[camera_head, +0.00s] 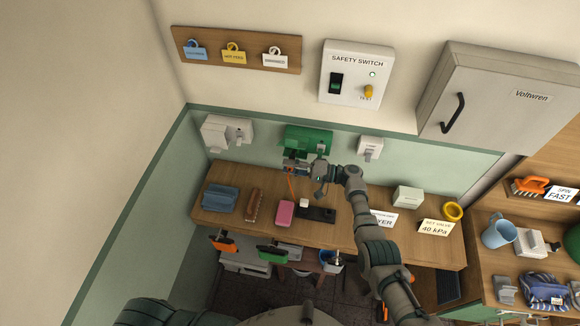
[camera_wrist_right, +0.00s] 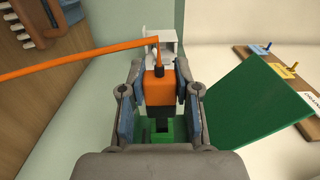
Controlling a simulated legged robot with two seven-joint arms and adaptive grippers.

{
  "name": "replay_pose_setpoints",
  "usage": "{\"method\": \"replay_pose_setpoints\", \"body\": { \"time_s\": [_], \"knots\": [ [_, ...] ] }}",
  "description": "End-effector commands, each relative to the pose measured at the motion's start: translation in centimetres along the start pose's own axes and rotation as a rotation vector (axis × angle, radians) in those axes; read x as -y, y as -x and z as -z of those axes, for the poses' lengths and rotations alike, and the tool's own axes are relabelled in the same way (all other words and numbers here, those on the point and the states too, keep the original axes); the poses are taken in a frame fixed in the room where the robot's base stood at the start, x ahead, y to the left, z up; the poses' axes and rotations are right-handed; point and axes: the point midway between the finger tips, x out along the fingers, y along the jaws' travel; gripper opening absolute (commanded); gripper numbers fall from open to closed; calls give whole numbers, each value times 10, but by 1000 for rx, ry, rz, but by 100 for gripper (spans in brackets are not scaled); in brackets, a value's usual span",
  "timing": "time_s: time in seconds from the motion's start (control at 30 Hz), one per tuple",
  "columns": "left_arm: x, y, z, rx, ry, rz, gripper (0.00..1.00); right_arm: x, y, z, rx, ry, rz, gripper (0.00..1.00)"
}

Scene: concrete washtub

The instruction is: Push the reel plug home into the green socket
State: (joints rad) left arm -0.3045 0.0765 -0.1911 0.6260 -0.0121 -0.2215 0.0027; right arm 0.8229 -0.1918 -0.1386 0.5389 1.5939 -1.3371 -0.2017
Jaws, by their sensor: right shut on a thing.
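The green socket (camera_head: 308,137) is on the wall above the bench; in the wrist view its green body (camera_wrist_right: 151,137) shows beyond the plug, beside a raised green flap (camera_wrist_right: 255,103). My right gripper (camera_head: 296,167) is just in front of the socket. In the wrist view its fingers (camera_wrist_right: 161,108) are shut on the orange reel plug (camera_wrist_right: 160,86), one on each side. The plug's dark end points at the socket's dark opening. I cannot tell how far it is in. The orange cable (camera_wrist_right: 82,58) runs off left. My left gripper is not in view.
White wall boxes flank the socket, at left (camera_head: 227,132) and right (camera_head: 370,148). The wooden bench (camera_head: 335,235) below holds a blue cloth (camera_head: 221,197), a brush (camera_head: 255,206) and a pink block (camera_head: 285,213). A safety switch panel (camera_head: 355,75) hangs above.

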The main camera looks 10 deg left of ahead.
Motion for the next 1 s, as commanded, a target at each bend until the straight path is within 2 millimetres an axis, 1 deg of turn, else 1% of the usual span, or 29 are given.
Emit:
{"method": "replay_pose_setpoints", "body": {
  "time_s": [0.53, 1.0],
  "knots": [
    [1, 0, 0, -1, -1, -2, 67, 0, -5, 0, 2, 1, -5, 2],
    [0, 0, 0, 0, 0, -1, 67, 0, -4, 0, 1, 1, -4, 2]
  ]
}}
